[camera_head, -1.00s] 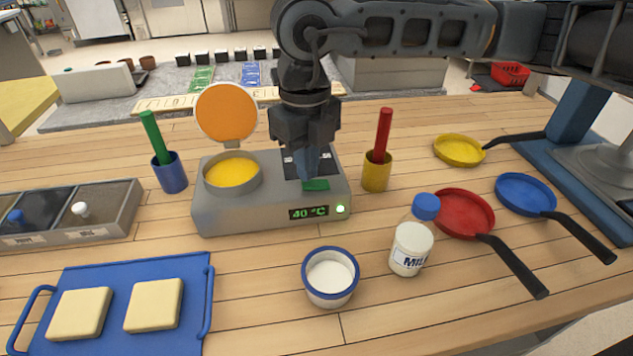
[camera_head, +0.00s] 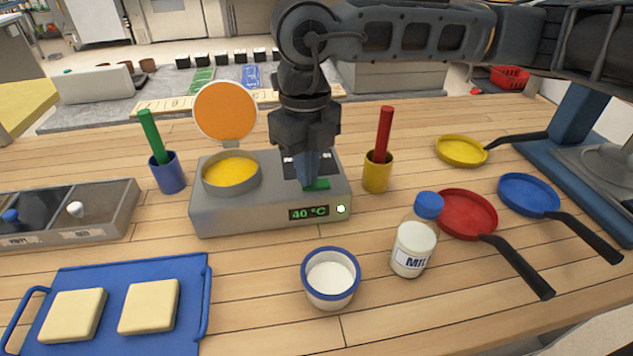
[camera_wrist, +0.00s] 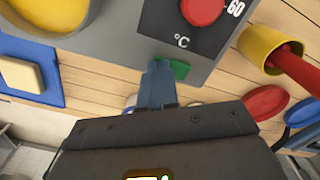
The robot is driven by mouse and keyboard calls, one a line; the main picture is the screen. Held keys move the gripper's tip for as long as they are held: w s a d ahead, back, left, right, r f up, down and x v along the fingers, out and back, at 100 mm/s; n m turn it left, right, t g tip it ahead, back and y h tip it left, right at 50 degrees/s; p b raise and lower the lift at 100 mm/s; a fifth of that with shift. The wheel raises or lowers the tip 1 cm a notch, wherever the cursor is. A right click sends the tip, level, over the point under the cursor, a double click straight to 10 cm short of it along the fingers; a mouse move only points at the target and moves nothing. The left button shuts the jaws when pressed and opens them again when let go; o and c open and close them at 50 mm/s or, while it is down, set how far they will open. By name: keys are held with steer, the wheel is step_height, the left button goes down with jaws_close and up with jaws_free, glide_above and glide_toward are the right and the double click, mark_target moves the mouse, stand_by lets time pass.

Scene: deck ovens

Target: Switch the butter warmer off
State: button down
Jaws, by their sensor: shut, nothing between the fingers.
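The butter warmer (camera_head: 245,214) is a grey box on the wooden counter. Its round well holds yellow butter (camera_head: 231,171), and its orange lid (camera_head: 225,110) stands open. Its display (camera_head: 309,212) reads 40 °C, with a lit green lamp (camera_head: 341,209) beside it. A green rocker switch (camera_head: 318,184) lies on top near the front; it also shows in the wrist view (camera_wrist: 178,69). A red dial (camera_wrist: 203,10) sits behind it. My gripper (camera_head: 306,182) is shut and empty, pointing down, with its fingertips at the switch's left part. Whether they touch it is unclear.
A blue cup (camera_head: 169,174) with a green stick stands left of the warmer, a yellow cup (camera_head: 377,173) with a red stick right. In front are a white bowl (camera_head: 331,296) and milk bottle (camera_head: 413,250). Pans lie right, a blue tray (camera_head: 190,340) front left.

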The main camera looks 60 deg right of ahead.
steer(key=shift+f, duration=0.25)
steer(key=shift+r, duration=0.1)
steer(key=shift+r+p, duration=0.95)
steer(key=shift+r, duration=2.5)
